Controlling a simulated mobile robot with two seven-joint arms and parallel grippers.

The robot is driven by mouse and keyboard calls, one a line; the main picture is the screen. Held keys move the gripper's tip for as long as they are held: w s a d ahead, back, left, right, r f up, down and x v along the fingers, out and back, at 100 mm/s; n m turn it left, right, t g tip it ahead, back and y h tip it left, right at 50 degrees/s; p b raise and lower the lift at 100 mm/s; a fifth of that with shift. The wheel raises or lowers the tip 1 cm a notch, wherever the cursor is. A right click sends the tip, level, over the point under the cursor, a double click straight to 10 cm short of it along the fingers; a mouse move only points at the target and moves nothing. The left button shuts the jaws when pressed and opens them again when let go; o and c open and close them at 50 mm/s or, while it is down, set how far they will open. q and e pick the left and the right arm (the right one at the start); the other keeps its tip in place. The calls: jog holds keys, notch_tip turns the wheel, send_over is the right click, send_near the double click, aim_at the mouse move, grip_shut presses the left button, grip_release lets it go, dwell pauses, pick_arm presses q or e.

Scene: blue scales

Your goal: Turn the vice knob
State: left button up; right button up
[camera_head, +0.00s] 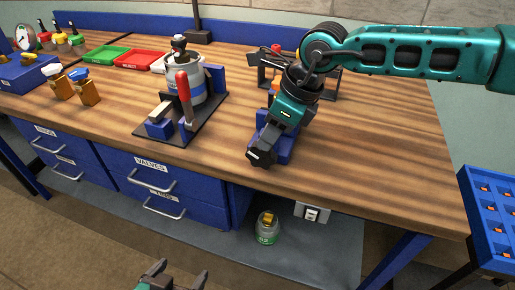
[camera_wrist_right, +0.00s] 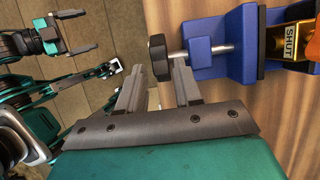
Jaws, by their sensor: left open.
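The blue vice (camera_head: 285,148) stands near the front edge of the workbench, partly hidden by my right arm. In the right wrist view, the blue vice body (camera_wrist_right: 232,45) has a metal screw ending in a black round knob (camera_wrist_right: 159,57). My right gripper (camera_head: 258,158) is at the vice's front. Its two fingers (camera_wrist_right: 158,68) stand apart in the right wrist view, with the near part of the knob between their tips. I cannot tell whether they press on it. My left gripper (camera_head: 181,280) is open and empty, low in front of the bench.
A board with a red-handled device (camera_head: 184,105), green tray (camera_head: 106,54) and red tray (camera_head: 142,59) are on the bench. A blue bin rack (camera_head: 490,215) stands right; a jar (camera_head: 267,230) is below.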

aim_at(258, 151)
jog(key=x, duration=0.6)
jog(key=shift+a+f, duration=0.2)
jog(key=shift+f, duration=0.05)
